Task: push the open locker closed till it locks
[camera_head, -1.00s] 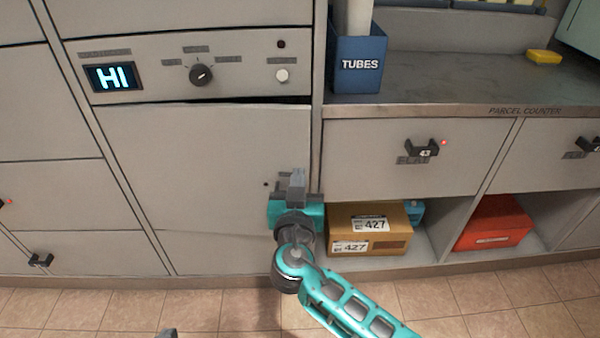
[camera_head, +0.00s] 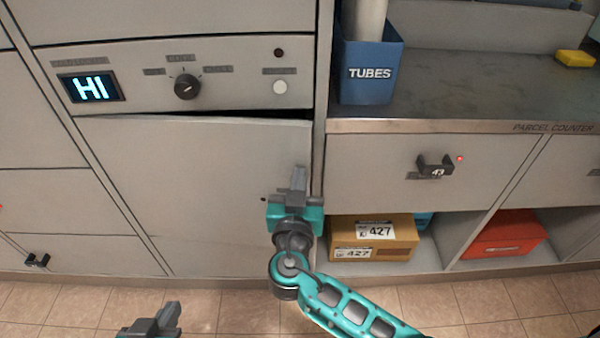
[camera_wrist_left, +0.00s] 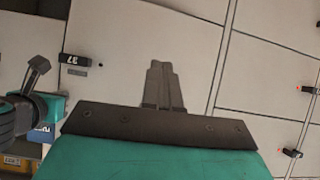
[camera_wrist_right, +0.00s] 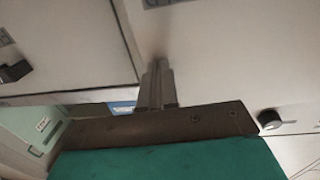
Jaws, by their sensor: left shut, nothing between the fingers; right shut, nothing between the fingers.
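The open locker door (camera_head: 200,190) is the large grey door under the "HI" panel in the head view. A dark gap along its top edge shows it slightly ajar. My right gripper (camera_head: 298,178) is shut and empty, in front of the door's right edge; I cannot tell whether it touches. Its fingers (camera_wrist_right: 158,82) also show in the right wrist view. My left gripper (camera_head: 168,316) is shut and empty, low in front of the door. Its fingers (camera_wrist_left: 160,85) point at grey locker fronts in the left wrist view, where a dark handle marked 37 (camera_wrist_left: 75,60) shows.
The control panel (camera_head: 230,70) with a dial sits above the door. To the right are a parcel counter (camera_head: 460,95) with a blue TUBES box (camera_head: 370,88), drawer 43 (camera_head: 370,165), a cardboard box (camera_head: 400,232) and a red box (camera_head: 505,238). Tiled floor lies below.

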